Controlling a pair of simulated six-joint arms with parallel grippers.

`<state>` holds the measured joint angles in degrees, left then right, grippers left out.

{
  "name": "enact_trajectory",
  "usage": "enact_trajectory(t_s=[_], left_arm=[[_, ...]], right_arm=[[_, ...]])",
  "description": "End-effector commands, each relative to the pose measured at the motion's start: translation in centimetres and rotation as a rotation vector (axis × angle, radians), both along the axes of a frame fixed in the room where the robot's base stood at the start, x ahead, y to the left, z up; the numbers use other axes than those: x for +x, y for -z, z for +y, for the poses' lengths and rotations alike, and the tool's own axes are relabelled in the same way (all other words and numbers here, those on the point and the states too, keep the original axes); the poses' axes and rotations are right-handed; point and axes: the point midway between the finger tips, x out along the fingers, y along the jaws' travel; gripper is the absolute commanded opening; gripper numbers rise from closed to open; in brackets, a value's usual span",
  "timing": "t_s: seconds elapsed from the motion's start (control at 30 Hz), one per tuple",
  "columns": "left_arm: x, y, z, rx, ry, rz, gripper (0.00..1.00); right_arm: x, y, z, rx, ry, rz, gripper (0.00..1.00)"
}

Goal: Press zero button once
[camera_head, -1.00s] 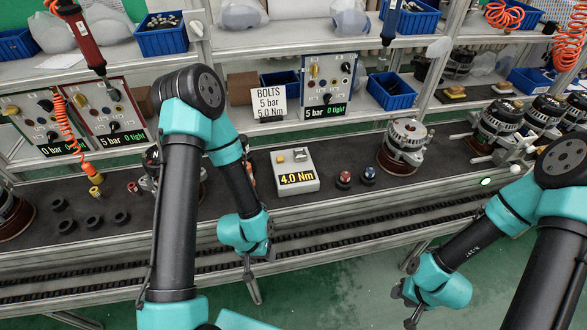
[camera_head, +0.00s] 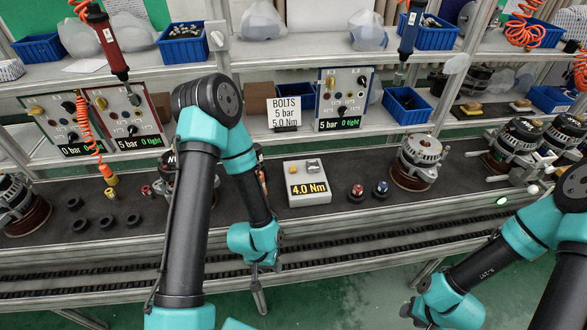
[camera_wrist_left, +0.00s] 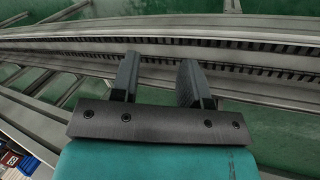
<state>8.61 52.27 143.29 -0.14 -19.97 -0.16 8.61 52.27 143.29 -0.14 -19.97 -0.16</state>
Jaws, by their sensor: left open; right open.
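A light grey box (camera_head: 309,196) with a display reading "4.0 Nm" sits on the dark bench top, in the middle of the head view. On its top are a small yellow button (camera_head: 293,168) and a grey metal piece (camera_head: 313,165); I cannot read any label by the button. My left gripper (camera_head: 255,271) hangs in front of the bench, below and left of the box, apart from it. In the left wrist view its two fingers (camera_wrist_left: 160,78) are open and empty, above the conveyor rail. My right gripper (camera_head: 414,312) is open at the lower right, low before the bench.
A red knob (camera_head: 357,191) and a blue knob (camera_head: 381,189) stand right of the box, then an alternator (camera_head: 416,162). A "BOLTS 5 bar 5.0 Nm" sign (camera_head: 285,112) and a gauge panel (camera_head: 344,95) stand behind. Several black rings lie at the left. A conveyor rail (camera_head: 330,243) runs along the front.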

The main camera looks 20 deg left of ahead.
Motion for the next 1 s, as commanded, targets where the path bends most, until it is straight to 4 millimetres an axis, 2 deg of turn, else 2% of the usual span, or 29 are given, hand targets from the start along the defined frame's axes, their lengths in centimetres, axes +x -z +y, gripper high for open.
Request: enact_trajectory(t_s=[0.07,0.4,1.0], left_arm=[[0.00,0.00,0.00,0.000,0.000,0.000,0.34],[0.00,0.00,0.00,0.000,0.000,0.000,0.01],[0.00,0.00,0.00,0.000,0.000,0.000,0.00]], right_arm=[[0.00,0.00,0.00,0.000,0.000,0.000,0.43],[0.00,0.00,0.00,0.000,0.000,0.000,0.43],[0.00,0.00,0.00,0.000,0.000,0.000,0.43]])
